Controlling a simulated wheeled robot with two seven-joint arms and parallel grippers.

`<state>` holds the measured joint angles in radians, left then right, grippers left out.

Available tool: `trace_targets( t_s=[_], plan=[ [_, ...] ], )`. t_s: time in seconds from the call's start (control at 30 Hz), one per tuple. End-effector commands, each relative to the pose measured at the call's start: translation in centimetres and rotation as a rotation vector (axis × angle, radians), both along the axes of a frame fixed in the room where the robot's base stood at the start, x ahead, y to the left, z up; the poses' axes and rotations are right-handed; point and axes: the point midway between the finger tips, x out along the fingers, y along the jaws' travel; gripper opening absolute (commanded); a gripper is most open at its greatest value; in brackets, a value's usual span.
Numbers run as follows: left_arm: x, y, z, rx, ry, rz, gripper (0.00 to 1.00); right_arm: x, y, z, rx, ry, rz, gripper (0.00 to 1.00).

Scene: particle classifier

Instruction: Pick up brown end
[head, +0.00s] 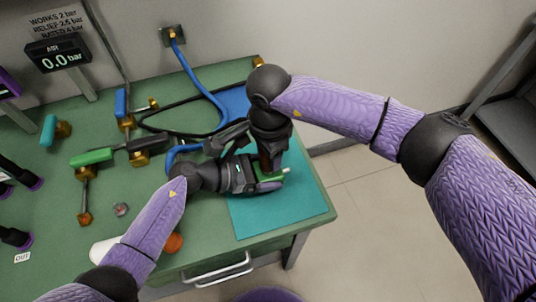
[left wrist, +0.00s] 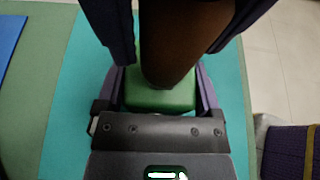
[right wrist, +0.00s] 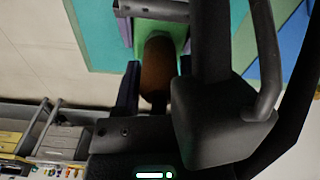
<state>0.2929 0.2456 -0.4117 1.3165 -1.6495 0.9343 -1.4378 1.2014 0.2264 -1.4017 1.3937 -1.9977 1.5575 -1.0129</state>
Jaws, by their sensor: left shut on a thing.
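The brown end (head: 265,161) sticks up from a green piece (head: 271,177) above the teal mat. My left gripper (head: 258,182) is shut on the green piece; its fingers lie along both sides of it in the left wrist view (left wrist: 160,92). My right gripper (head: 269,158) points down from above, with its fingers on either side of the brown end. In the right wrist view the brown end (right wrist: 157,68) lies between these fingers, with a gap visible on the left side. The right gripper looks open. The brown end's far side is hidden.
The teal mat (head: 300,210) covers the green table's front right corner. A blue hose (head: 205,85) and black cable loop lie behind my grippers. Brass fittings and a green-handled valve (head: 92,158) stand left. An orange round thing (head: 173,243) is near the front edge.

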Motion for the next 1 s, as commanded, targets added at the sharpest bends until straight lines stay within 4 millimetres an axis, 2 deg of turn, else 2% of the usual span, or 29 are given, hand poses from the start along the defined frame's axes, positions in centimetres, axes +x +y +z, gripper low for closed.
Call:
trace_targets(
  t_s=[0.03,0.13,0.17,0.37,0.43,0.73,0.83,1.0],
  plan=[
    [0.0,0.0,0.0,0.000,0.000,0.000,0.00,0.0,0.0,0.0,0.000,0.000,0.000,0.23],
    [0.0,0.0,0.0,0.000,0.000,0.000,0.00,0.0,0.0,0.0,0.000,0.000,0.000,0.01],
    [0.0,0.0,0.0,0.000,0.000,0.000,0.00,0.0,0.0,0.0,0.000,0.000,0.000,0.00],
    [0.0,0.0,0.0,0.000,0.000,0.000,0.00,0.0,0.0,0.1,0.001,-0.001,0.000,0.00],
    [0.0,0.0,0.0,0.000,0.000,0.000,0.00,0.1,0.0,0.7,0.002,-0.003,0.000,0.00],
    [0.0,0.0,0.0,0.000,0.000,0.000,0.00,0.1,0.0,8.2,0.001,-0.004,0.000,0.00],
    [0.0,0.0,0.0,0.000,0.000,0.000,0.00,0.0,0.0,9.6,0.001,-0.002,-0.001,0.00],
    [0.0,0.0,0.0,0.000,0.000,-0.001,0.00,0.0,0.0,10.1,0.001,-0.001,0.000,0.00]
  ],
)
